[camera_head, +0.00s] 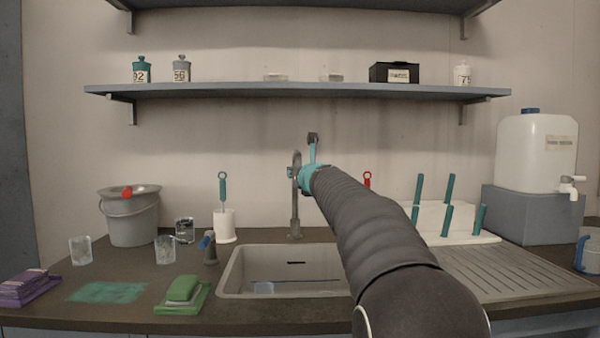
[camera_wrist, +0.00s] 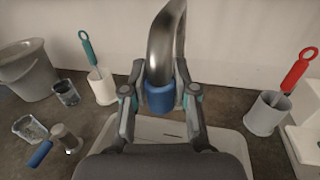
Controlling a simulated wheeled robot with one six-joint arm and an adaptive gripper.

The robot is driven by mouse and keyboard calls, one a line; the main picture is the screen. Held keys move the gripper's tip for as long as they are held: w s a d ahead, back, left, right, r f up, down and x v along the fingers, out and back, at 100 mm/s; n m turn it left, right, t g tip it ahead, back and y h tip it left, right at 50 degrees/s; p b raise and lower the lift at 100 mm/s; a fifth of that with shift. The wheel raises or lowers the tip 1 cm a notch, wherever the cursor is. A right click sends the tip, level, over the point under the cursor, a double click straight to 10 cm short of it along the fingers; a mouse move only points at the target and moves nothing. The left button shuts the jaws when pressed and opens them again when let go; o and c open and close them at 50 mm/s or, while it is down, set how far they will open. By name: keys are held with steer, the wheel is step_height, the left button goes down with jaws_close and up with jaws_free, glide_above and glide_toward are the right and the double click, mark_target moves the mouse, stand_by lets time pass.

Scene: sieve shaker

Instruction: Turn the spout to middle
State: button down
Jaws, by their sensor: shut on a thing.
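The spout is a curved metal pipe (camera_wrist: 166,45) with a blue tip (camera_wrist: 160,98) in the wrist view. In the head view its metal pipe (camera_head: 295,200) rises behind the sink (camera_head: 228,283). My gripper (camera_wrist: 160,96) has one finger on each side of the blue tip and is shut on it. In the head view my gripper (camera_head: 300,174) is at the upper part of the spout, and my arm hides part of the sink and the wall behind. A grey post with a blue lever (camera_head: 206,241) stands left of the sink.
A grey bucket (camera_head: 130,222), a teal-handled brush in a white holder (camera_head: 224,226) and glasses stand to the left. A white block with teal handles (camera_head: 432,217) and a drainboard (camera_head: 510,272) lie to the right. A shelf (camera_head: 300,91) runs above.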

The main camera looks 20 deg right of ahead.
steer(key=shift+a, duration=0.2)
steer(key=c, duration=0.9)
jaws_free()
steer(key=shift+o, duration=0.2)
steer(key=shift+s, duration=0.6)
steer(key=s, duration=1)
steer(key=shift+s+a, duration=0.25)
steer(key=shift+s, duration=0.15)
